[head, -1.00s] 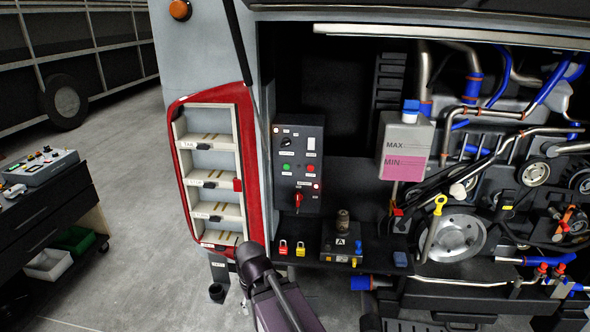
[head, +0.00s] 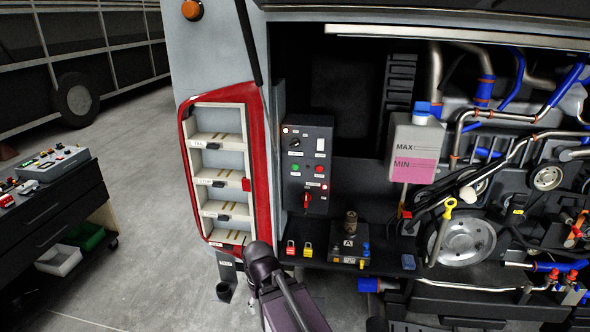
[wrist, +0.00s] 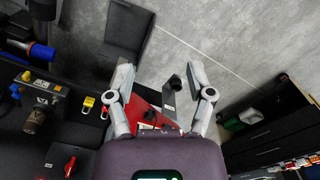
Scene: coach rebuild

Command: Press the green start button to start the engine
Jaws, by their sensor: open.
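The red switch (wrist: 70,166) shows at the lower left of that view; I cannot make out the green button there.
The red-framed light housing (head: 261,150) stands left of the panel. Engine pipes and pulleys fill the right. A tool cart (head: 75,205) stands at the left.

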